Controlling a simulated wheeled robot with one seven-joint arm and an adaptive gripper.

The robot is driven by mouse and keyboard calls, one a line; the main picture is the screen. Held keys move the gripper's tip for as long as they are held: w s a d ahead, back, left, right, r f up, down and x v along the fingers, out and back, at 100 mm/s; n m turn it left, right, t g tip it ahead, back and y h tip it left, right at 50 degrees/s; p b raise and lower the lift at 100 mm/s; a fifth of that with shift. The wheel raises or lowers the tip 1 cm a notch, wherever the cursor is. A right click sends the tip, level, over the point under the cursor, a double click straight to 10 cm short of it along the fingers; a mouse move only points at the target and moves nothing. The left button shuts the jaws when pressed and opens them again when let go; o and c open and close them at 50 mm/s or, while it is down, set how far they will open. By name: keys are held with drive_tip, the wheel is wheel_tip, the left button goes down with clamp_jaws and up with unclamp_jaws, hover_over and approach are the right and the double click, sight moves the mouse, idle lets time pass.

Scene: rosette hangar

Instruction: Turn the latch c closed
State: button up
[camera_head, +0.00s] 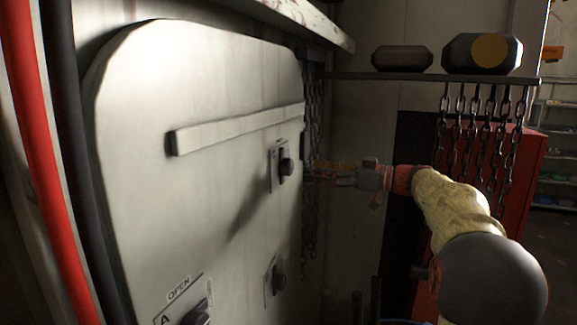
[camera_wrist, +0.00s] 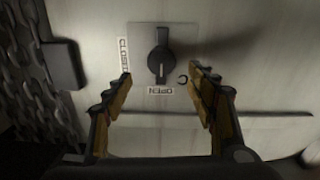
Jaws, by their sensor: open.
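Latch c (camera_wrist: 159,55) is a dark round knob with a bar handle on a light plate. It is centred in the wrist view, with the letter C beside it. Its handle stands roughly in line with the upside-down OPEN label (camera_wrist: 173,92); the CLOSE label (camera_wrist: 124,56) is to the left. In the head view, the upper right latch (camera_head: 286,166) on the pale panel is in front of my gripper (camera_head: 310,174). My gripper (camera_wrist: 161,75) is open, its fingers spread on both sides below the knob, apart from it. Nothing is between the fingers.
The pale panel (camera_head: 140,210) carries a raised bar (camera_head: 235,129), latch A (camera_head: 197,315) and another latch (camera_head: 277,281) below. Chains (camera_head: 480,135) hang under a shelf (camera_head: 430,78) at right. A red cabinet (camera_head: 520,180) stands behind my arm.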

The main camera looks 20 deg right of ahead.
sight(291, 166)
drive_tip(key=shift+n, duration=0.8)
drive_tip(key=p+x, duration=0.2)
drive_tip(key=x, duration=0.5)
drive_tip(key=shift+w+a+f+p, duration=0.1)
drive_tip(key=shift+w+a+p, duration=0.1)
drive_tip(key=shift+a+p, duration=0.15)
drive_tip(key=c, duration=1.1)
drive_tip(key=shift+c, duration=0.3)
